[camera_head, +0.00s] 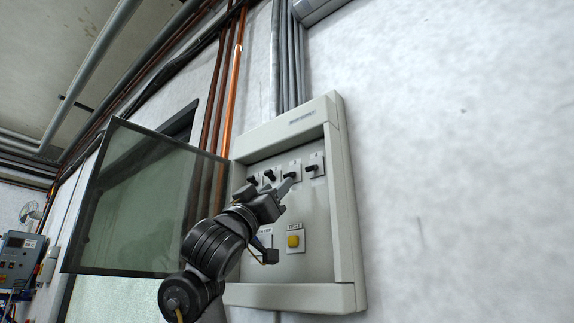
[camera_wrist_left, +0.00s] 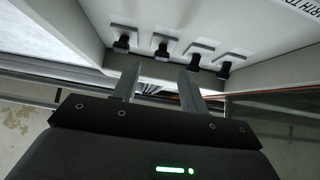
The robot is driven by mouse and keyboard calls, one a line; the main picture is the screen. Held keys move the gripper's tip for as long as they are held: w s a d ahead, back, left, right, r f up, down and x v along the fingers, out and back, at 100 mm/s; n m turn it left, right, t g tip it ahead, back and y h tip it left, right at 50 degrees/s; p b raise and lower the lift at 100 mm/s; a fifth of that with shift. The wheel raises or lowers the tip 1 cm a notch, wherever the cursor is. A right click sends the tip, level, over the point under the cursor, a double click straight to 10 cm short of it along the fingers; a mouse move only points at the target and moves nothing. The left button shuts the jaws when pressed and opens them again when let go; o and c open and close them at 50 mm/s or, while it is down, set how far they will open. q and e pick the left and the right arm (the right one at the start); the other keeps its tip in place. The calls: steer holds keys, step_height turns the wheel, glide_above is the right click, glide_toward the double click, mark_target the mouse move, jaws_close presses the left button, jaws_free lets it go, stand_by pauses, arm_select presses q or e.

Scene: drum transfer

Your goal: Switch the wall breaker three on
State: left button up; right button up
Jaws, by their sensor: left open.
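The grey wall breaker box (camera_head: 347,220) has a row of several small black switches near its top. The third switch from the left (camera_head: 291,175) is directly behind my left gripper (camera_head: 284,187), partly covered by it. In the left wrist view the picture is turned over, and that switch seems to be the second from the left (camera_wrist_left: 162,50). The fingers of my left gripper (camera_wrist_left: 158,85) are apart and empty, with this switch framed between them. I cannot tell whether they touch it, or its on or off position. My right gripper is out of view.
The box's glass door (camera_head: 135,205) stands open to the left, close to my left arm. A yellow button (camera_head: 293,241) marked TEST is below the switches. The neighbouring switch (camera_head: 312,169) is close on the right. The wall further right is clear.

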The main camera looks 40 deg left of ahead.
mark_target(286, 176)
arm_select(q)
steer(key=p+x, duration=0.3)
steer(key=x, duration=0.1)
steer(key=shift+w+a+r, duration=0.15)
steer(key=shift+a+r, duration=0.05)
steer(key=shift+r, duration=0.15)
steer(key=shift+w+r+p, duration=0.35)
steer(key=shift+w+p, duration=0.1)
steer(key=shift+w, duration=0.15)
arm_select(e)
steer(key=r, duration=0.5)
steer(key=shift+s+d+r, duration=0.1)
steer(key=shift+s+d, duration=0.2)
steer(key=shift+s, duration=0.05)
arm_select(q)
jaws_close()
